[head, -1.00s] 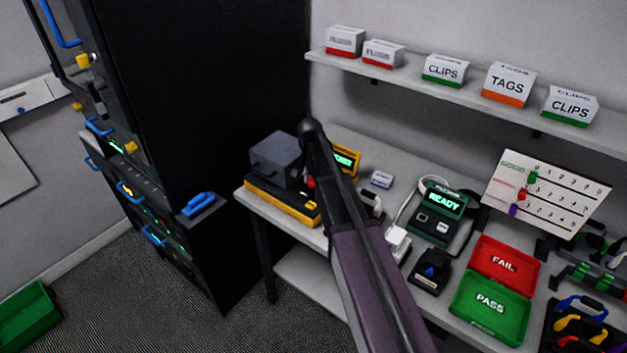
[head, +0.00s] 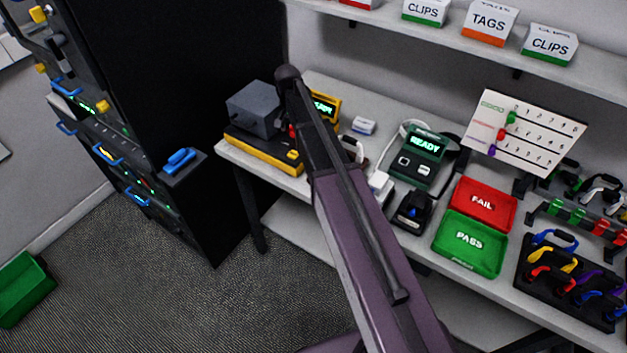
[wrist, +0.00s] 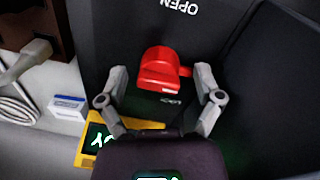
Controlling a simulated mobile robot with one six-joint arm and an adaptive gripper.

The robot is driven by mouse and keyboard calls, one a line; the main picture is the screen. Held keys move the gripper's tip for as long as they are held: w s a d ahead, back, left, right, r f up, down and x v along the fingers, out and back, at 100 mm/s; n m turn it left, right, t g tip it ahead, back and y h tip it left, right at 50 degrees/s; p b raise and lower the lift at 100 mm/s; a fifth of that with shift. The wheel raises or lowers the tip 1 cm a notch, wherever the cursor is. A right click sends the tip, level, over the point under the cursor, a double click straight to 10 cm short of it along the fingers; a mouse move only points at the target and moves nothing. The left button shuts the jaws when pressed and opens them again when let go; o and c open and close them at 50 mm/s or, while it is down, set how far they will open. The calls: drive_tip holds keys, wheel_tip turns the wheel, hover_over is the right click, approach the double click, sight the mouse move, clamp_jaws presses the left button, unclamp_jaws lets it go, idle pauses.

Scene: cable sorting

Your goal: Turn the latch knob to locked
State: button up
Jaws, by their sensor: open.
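The red latch knob (wrist: 160,72) stands on a dark panel in the wrist view. The word OPEN is printed upside down above it, and a smaller label below it is partly covered. My gripper (wrist: 162,78) is open, with one finger on each side of the knob. A gap shows at the left finger; I cannot tell whether the right finger touches the knob's side tab. In the head view, a grey box (head: 253,108) sits on a yellow-edged base (head: 262,150) on the bench. A bit of red shows beside my arm there; my arm hides most of the gripper.
A yellow display unit (head: 327,106) stands close behind my arm. A READY tester (head: 420,155), a red FAIL tray (head: 483,203) and a green PASS tray (head: 470,242) are to the right. A tall black cabinet (head: 185,80) stands to the left of the bench (head: 375,112).

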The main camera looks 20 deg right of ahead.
sight(293, 131)
drive_tip(key=n, duration=0.4)
drive_tip(key=shift+n, duration=0.3)
drive_tip(key=n, duration=0.3)
drive_tip(key=shift+n+t, duration=0.3)
drive_tip(key=shift+n, duration=0.1)
drive_tip(key=n, duration=0.3)
drive_tip(key=shift+s+n, duration=0.1)
drive_tip(key=shift+n, duration=0.3)
drive_tip(key=n, duration=0.4)
wheel_tip(293, 131, up, 14)
drive_tip(key=p, duration=1.4)
drive_tip(key=s+f+m+b, duration=0.3)
drive_tip(key=s+f+b, duration=0.1)
drive_tip(key=s, duration=0.3)
drive_tip(key=s+f+m+b, duration=0.3)
drive_tip(key=s+f+b, duration=0.2)
drive_tip(key=s, duration=0.3)
drive_tip(key=s+f+m+b, duration=0.3)
drive_tip(key=s+f+b, duration=0.1)
drive_tip(key=s, duration=0.3)
drive_tip(key=shift+s+f+y, duration=0.15)
drive_tip(key=shift+y, duration=0.15)
drive_tip(key=shift+s+f+m+b, duration=0.45)
drive_tip(key=shift+s+m+b, duration=0.1)
drive_tip(key=shift+s, duration=0.3)
